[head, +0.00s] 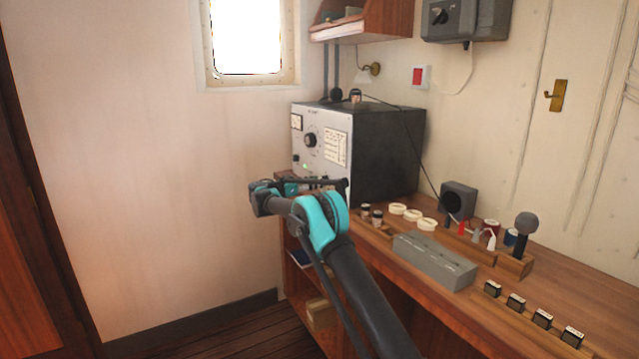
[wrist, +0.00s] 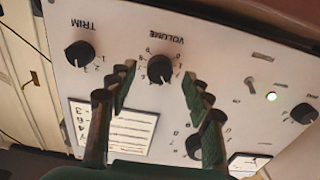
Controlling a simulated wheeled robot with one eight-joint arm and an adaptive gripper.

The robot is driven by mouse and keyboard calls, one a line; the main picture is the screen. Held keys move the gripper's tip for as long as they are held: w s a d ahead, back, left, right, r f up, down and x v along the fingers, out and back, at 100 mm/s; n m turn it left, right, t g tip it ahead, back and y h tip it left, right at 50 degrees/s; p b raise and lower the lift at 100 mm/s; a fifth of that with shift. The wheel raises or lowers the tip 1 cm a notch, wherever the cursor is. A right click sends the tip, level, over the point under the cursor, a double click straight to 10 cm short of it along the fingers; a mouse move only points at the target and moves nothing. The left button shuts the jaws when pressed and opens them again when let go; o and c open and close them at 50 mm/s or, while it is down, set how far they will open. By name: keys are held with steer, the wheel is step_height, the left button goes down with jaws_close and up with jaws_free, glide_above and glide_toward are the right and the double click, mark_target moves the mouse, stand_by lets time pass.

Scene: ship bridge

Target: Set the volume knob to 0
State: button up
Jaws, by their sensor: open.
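The volume knob (wrist: 160,69) is a round black knob under the upside-down label VOLUME on a pale panel (wrist: 225,50) in the wrist view. A number scale surrounds it; I cannot tell which number it points to. My gripper (wrist: 158,74) is open, with one finger on each side of the knob in the picture. I cannot tell whether the fingers touch it. In the head view the panel is the front of a grey and black console (head: 385,150), and my arm hides its lower part, including the volume knob.
The trim knob (wrist: 79,54) is left of the volume knob in the wrist view. A glowing lamp (wrist: 271,96), a switch and other knobs are to the right. A wooden desk (head: 500,320) holds a grey box (head: 435,262), white rings and a microphone (head: 525,225).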

steer(key=shift+x, duration=0.9)
steer(key=c, duration=1.1)
